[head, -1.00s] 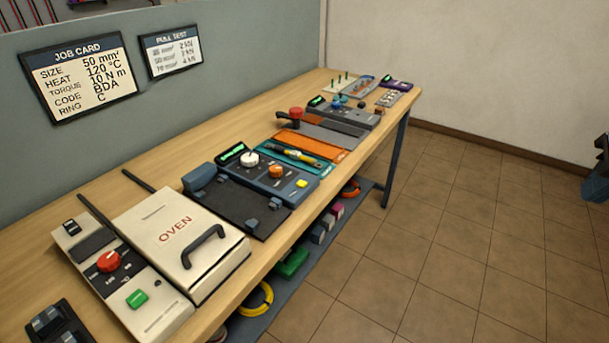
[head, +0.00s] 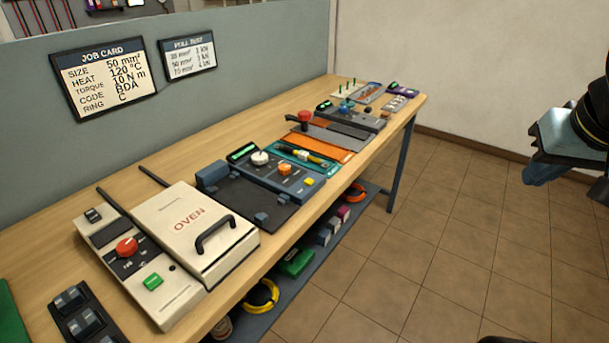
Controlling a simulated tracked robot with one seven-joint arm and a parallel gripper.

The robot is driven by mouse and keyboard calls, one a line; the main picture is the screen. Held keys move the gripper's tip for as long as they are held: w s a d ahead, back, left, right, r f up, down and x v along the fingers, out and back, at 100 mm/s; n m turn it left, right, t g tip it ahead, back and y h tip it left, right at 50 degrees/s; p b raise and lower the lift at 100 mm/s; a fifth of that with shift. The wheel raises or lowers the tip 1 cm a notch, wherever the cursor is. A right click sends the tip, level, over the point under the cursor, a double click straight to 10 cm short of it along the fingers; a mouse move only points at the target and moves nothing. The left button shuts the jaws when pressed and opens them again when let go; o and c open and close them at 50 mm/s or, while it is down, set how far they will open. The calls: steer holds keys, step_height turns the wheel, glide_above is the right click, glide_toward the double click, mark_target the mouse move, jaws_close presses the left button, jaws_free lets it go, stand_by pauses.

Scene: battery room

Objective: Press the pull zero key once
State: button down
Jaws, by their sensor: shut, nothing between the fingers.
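No key lettering for pull zero can be read in the head view, so I cannot tell for sure which key it is. A blue-grey instrument (head: 285,172) on the bench has a lit green display, a white knob (head: 260,158), an orange knob (head: 285,168) and a yellow key (head: 309,181). Farther back a grey instrument (head: 360,118) has a small green display and a blue knob (head: 346,104). My gripper (head: 545,172) is at the right edge, shut and empty, over the floor and well apart from the bench. Part of it is out of frame.
A cream oven (head: 185,230) with a black handle and a red-dialled control box (head: 150,270) stand at the near end. A red-topped tool (head: 305,120) stands up mid-bench. The tiled floor (head: 450,240) is clear.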

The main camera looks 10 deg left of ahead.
steer(key=w+a, duration=0.5)
steer(key=w, duration=0.5)
steer(key=t+y, duration=0.1)
steer(key=y, duration=0.5)
glide_above(312, 181)
step_height(312, 181, down, 14)
steer(key=shift+f, duration=0.2)
steer(key=shift+f, duration=4.4)
